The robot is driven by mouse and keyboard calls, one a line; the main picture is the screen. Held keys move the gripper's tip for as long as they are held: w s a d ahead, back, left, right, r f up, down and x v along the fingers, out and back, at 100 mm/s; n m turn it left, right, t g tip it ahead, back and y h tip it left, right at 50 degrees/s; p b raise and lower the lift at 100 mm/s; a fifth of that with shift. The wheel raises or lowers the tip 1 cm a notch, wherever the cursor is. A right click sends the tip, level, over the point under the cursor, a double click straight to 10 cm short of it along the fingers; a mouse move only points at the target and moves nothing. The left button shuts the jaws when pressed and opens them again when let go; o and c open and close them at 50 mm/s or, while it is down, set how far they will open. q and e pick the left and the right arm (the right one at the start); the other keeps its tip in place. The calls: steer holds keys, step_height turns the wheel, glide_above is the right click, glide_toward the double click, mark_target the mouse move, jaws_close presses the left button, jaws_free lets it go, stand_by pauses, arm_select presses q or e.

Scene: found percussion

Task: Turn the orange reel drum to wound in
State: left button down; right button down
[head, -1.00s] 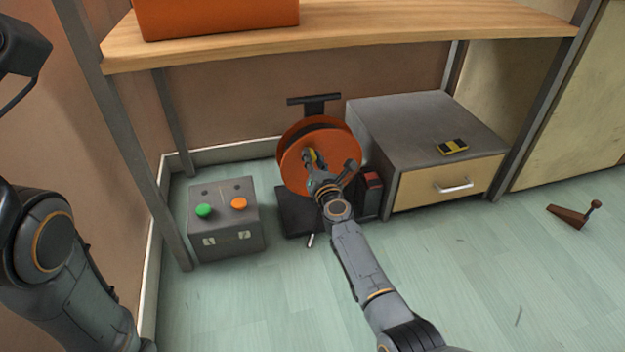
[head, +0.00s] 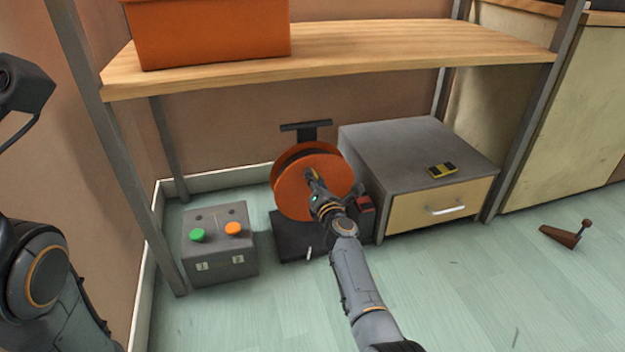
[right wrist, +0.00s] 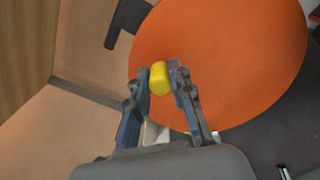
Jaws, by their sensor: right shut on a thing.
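The orange reel drum (head: 290,190) stands upright on a dark base (head: 290,250) on the floor under the shelf. A dark T-shaped handle (head: 306,127) rises behind it. My right gripper (head: 312,180) is in front of the drum face. In the right wrist view, my right gripper (right wrist: 160,76) is shut on the drum's yellow crank knob (right wrist: 159,80), with the orange drum (right wrist: 235,50) filling the space behind. In the head view the gripper mostly hides the knob. My left arm shows at the left edge; its gripper is not seen.
A grey box with green and orange buttons (head: 219,265) stands left of the reel. A grey cabinet with a drawer (head: 400,150) stands close on the right, a yellow-black item (head: 442,170) on top. The wooden shelf (head: 380,45) hangs above. A brown wedge (head: 560,236) lies right.

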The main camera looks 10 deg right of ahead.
steer(key=shift+d+r+m+p, duration=0.2)
steer(key=shift+d+m+p, duration=0.15)
steer(key=shift+d+m, duration=0.65)
steer(key=shift+m, duration=0.3)
steer(key=c, duration=1.4)
jaws_free()
steer(key=shift+w+f, duration=0.1)
steer(key=shift+c, duration=0.2)
